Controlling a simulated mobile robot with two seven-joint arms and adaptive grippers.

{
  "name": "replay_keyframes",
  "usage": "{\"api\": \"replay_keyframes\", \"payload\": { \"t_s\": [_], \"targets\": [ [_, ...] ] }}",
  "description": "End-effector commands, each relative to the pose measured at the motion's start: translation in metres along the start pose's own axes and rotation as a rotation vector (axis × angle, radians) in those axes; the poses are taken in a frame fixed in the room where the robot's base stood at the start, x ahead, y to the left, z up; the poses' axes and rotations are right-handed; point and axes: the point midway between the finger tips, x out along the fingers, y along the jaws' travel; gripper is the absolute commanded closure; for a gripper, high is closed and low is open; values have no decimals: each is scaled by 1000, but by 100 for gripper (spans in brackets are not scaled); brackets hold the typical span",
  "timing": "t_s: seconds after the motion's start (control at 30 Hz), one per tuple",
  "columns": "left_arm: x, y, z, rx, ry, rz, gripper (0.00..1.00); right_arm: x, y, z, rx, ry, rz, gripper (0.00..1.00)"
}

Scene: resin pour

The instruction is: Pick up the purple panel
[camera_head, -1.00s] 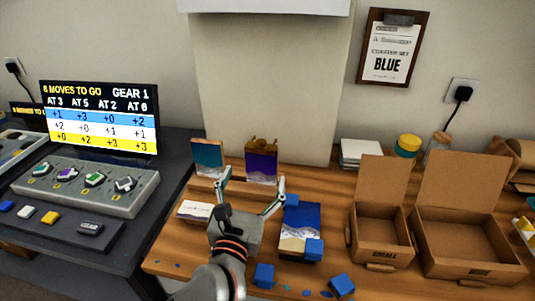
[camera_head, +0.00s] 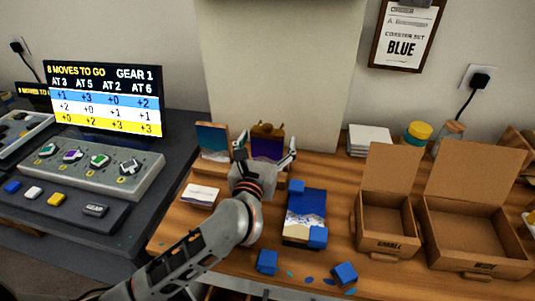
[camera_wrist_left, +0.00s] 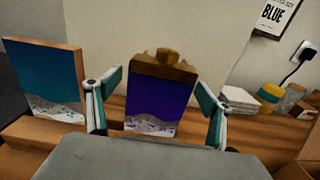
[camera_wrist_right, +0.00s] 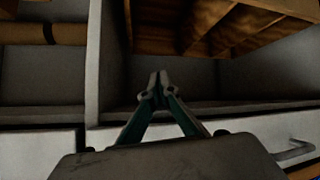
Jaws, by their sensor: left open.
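The purple panel (camera_head: 267,147) stands upright at the back of the wooden table, with a brown wooden piece along its top. In the left wrist view the purple panel (camera_wrist_left: 155,103) shows between my two fingers, with pale speckles along its lower edge. My left gripper (camera_head: 266,150) is open in front of it, one finger to each side; contact cannot be told. It also shows in the left wrist view (camera_wrist_left: 155,105). My right gripper (camera_wrist_right: 159,90) has its fingertips together with nothing between them. It points at a grey shelf structure, away from the panel.
A teal panel (camera_head: 213,141) stands close left of the purple one. A blue and sand panel (camera_head: 305,211) lies in front, with blue cubes on and near it. Two open cardboard boxes (camera_head: 386,244) (camera_head: 478,253) stand at right. A lit screen (camera_head: 105,101) is at left.

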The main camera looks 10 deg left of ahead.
Motion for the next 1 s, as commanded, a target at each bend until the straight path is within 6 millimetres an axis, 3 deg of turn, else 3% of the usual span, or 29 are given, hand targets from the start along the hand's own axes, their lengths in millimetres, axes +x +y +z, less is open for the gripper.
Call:
{"api": "replay_keyframes", "payload": {
  "t_s": [0.17,0.33,0.7,1.0],
  "targets": [
    [0,0,0,0,0,0,19,1,2,-3,-2,6,4,100],
    [0,0,0,0,-1,0,61,0,3,-2,-2,3,4,100],
    [0,0,6,0,-5,0,62,-4,0,4,0,-9,0,100],
    [0,0,61,-3,-11,0,62,-10,1,-11,9,4,-2,100]
  ]
}}
